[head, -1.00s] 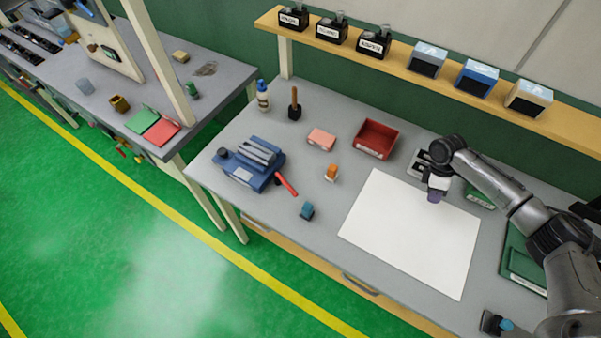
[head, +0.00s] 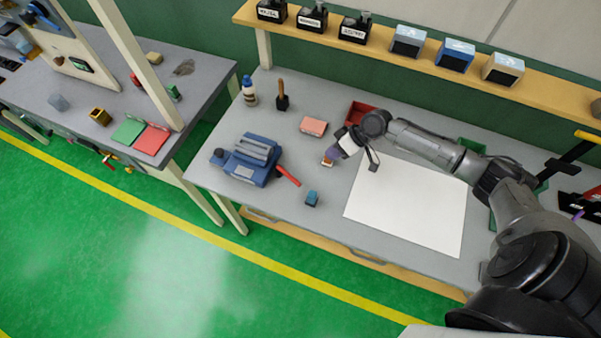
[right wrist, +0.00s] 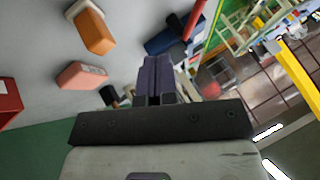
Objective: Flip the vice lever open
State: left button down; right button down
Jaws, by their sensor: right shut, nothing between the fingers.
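The blue vice (head: 248,160) sits on the left part of the grey workbench. Its red lever (head: 288,175) sticks out from the vice's right side, angled down to the right. In the right wrist view the red lever (right wrist: 195,20) and part of the blue vice (right wrist: 165,42) show beyond the fingers. My right gripper (head: 331,154) is right of the lever and apart from it, by the orange block. In the right wrist view its purple fingers (right wrist: 155,75) are together with nothing between them. My left gripper is in no view.
An orange block (right wrist: 94,32) lies close to my right gripper. A pink block (head: 313,126), a red bin (head: 361,112) and a small teal block (head: 312,198) are nearby. A white sheet (head: 410,210) covers the bench's right part. A shelf (head: 390,52) runs along the back.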

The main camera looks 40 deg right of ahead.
dwell(0.4)
jog(key=x, duration=1)
jog(key=shift+w+a+p, duration=0.1)
jog(key=shift+p, duration=0.2)
jog(key=shift+a+r+p, duration=0.15)
jog(key=shift+a+p, duration=0.15)
jog(key=shift+a, duration=0.2)
jog(key=shift+a+r+p, duration=0.2)
jog(key=shift+a+p, duration=0.1)
jog(key=shift+a, duration=0.25)
jog(key=shift+s+a+p, duration=0.2)
jog(key=shift+a+p, duration=0.1)
jog(key=shift+a, duration=0.55)
jog(key=shift+r, duration=0.1)
